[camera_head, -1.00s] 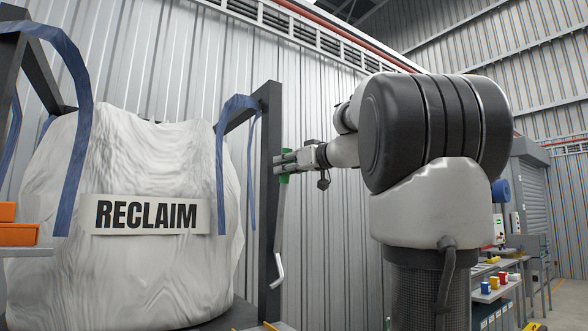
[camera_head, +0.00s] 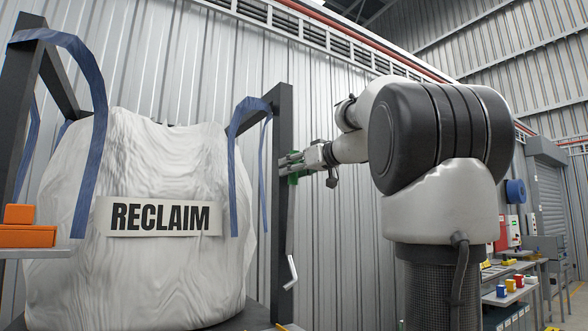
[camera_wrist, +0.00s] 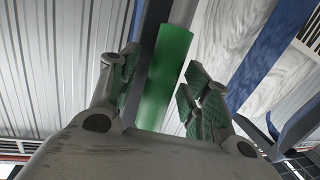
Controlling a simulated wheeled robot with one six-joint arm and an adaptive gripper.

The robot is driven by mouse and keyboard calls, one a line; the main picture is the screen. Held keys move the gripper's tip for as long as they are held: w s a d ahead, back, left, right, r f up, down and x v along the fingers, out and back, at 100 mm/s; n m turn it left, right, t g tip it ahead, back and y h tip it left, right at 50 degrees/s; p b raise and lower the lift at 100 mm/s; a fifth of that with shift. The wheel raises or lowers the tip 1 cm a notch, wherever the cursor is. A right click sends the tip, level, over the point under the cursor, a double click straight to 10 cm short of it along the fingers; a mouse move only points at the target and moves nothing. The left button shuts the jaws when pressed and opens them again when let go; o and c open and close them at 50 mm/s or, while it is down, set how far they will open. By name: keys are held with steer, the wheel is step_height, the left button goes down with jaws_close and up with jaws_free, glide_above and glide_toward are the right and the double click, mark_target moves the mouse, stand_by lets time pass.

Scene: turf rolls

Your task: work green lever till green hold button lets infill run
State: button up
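A green lever grip (camera_wrist: 166,75) stands between the fingers of my gripper (camera_wrist: 160,95) in the wrist view. The fingers are apart, with a gap showing between the grip and the right finger. The left finger is close beside the grip; I cannot tell if it touches. In the head view, my gripper (camera_head: 288,167) is at the dark post, and a bit of green lever (camera_head: 293,180) shows at its fingertips. I cannot make out a green hold button in either view.
A large white bag marked RECLAIM (camera_head: 135,270) hangs by blue straps in a dark frame (camera_head: 282,210) left of my gripper. A bent pale handle (camera_head: 292,270) hangs below my gripper. Orange blocks (camera_head: 25,235) sit at far left. Shelves with small coloured containers (camera_head: 510,285) stand at right.

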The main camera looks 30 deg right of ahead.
steer(key=v, duration=1.2)
